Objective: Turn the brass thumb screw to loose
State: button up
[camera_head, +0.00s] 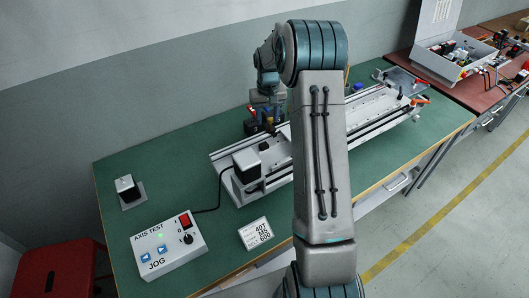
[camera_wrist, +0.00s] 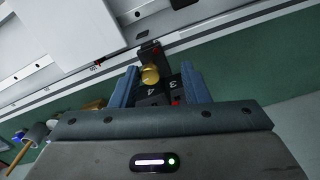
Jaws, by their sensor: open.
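In the wrist view the brass thumb screw (camera_wrist: 150,75) is a round gold knob on a dark block (camera_wrist: 151,50) at the edge of the rail. My gripper (camera_wrist: 157,80) is open, with one blue finger on each side of the knob's area. The knob lies between the fingertips, nearer the left one; I cannot tell whether either touches it. White digits 3 and 4 show on a dark surface between the fingers. In the head view my gripper (camera_head: 266,120) is at the left part of the gantry, partly hidden by my arm, and the screw is not discernible.
The gantry rail (camera_head: 375,107) runs across the green table (camera_head: 140,170), with a motor (camera_head: 247,162) at its near end. A control box marked AXIS TEST (camera_head: 170,245), a label card (camera_head: 256,233) and a small block (camera_head: 127,188) stand in front and left. The table's left side is mostly clear.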

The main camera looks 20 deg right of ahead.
jog(key=m+p, duration=0.1)
jog(key=m, duration=0.4)
jog(key=shift+r, duration=0.1)
jog(key=shift+r+m, duration=0.3)
jog(key=shift+r, duration=0.05)
notch_tip(320, 180, up, 13)
jog(key=b, duration=0.1)
jog(key=s+a+n+t+b, duration=0.1)
jog(key=s+a, duration=0.4)
jog(key=s, duration=0.8)
jog(key=s+a+f+n+t+b, duration=0.1)
jog(key=s+a+n+b, duration=0.3)
jog(key=s, duration=0.9)
jog(key=shift+s+a+f, duration=0.15)
jog(key=shift+s+a, duration=0.1)
jog(key=shift+a, duration=0.7)
